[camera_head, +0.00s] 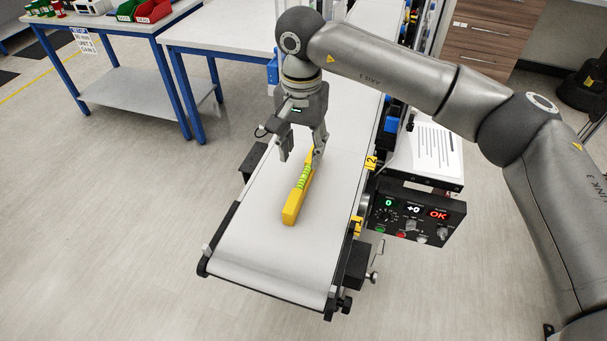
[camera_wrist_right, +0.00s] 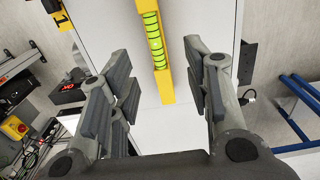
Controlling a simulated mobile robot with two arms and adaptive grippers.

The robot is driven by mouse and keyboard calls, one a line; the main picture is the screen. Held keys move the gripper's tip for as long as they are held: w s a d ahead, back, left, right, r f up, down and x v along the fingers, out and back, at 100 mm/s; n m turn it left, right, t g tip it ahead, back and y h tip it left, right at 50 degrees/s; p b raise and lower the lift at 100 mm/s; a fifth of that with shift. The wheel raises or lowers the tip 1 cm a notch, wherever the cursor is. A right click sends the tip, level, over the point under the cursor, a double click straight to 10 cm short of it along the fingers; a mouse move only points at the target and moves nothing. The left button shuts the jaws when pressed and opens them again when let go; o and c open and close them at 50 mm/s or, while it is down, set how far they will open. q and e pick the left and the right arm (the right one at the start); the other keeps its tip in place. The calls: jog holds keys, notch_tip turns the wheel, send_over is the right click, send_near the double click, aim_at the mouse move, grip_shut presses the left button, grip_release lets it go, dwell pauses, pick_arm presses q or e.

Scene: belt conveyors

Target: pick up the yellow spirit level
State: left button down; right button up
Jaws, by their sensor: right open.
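The yellow spirit level (camera_head: 290,211) lies lengthwise on the white belt of the conveyor (camera_head: 255,240), with green vials along its middle. My right gripper (camera_head: 301,160) is above the belt at the far part of the level, pointing down, with its fingers spread. One finger hides part of the level in the head view. In the right wrist view the level (camera_wrist_right: 157,55) shows between the two open fingers of my right gripper (camera_wrist_right: 160,95), apart from both and closer to the right-hand one. My left gripper is not in view.
A control panel (camera_head: 411,215) with lit displays and a paper sheet (camera_head: 437,148) are right of the belt. Blue-legged tables (camera_head: 120,85) stand at the back left, one with red and green bins (camera_head: 152,10). The belt in front of the level is clear.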

aim_at(303, 176)
jog(key=shift+f, duration=1)
jog(key=shift+f+p, duration=0.2)
jog(key=shift+p, duration=0.1)
jog(key=shift+s+d+f+p, duration=0.1)
jog(key=shift+s+f+p, duration=0.1)
jog(key=shift+f+p, duration=0.4)
jog(key=shift+s+f+p, duration=0.2)
jog(key=shift+f+p, duration=0.3)
jog(key=shift+f, duration=0.1)
notch_tip(303, 176, down, 2)
jog(key=shift+p, duration=0.4)
jog(key=shift+f, duration=0.4)
jog(key=shift+c, duration=0.2)
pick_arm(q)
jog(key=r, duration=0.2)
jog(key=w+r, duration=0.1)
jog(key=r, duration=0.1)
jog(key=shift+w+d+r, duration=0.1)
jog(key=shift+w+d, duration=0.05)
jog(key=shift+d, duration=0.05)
pick_arm(e)
grip_shut()
